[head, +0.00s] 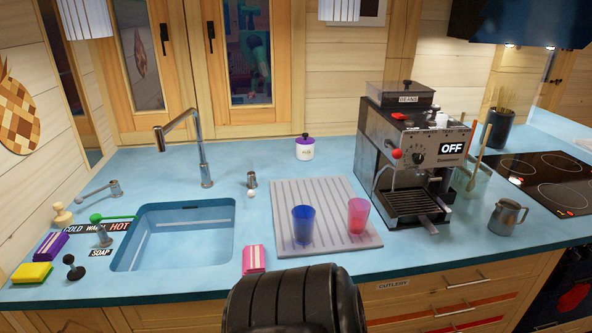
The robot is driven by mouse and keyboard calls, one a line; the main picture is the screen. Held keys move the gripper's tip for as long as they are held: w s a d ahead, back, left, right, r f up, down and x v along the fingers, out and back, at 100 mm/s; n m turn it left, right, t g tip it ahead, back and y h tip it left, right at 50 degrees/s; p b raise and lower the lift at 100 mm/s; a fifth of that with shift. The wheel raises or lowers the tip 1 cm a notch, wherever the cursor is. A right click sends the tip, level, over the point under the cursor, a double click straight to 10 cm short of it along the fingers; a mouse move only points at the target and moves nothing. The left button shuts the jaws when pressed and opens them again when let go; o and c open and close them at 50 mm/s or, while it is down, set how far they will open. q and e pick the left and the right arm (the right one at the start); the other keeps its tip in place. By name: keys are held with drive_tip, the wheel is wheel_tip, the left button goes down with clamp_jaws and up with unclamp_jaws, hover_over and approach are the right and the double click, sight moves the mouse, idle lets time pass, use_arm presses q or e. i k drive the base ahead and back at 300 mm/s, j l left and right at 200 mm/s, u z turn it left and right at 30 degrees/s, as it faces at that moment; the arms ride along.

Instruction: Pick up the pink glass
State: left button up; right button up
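The pink glass (358,216) stands upright on the right part of a grey ribbed drain board (348,242), on the blue counter. A blue glass (303,224) stands on the same board to its left, a small gap apart. Neither gripper's fingers show. Nothing hides the pink glass.
A coffee machine (415,150) stands close right of the pink glass. A steel jug (507,217) is farther right. The sink (128,250) and faucet (203,150) are left. A pink-and-white packet (254,259) lies at the front edge. The counter in front of the coffee machine is clear.

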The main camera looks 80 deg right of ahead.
sight(357, 218)
drive_tip(key=z, duration=3)
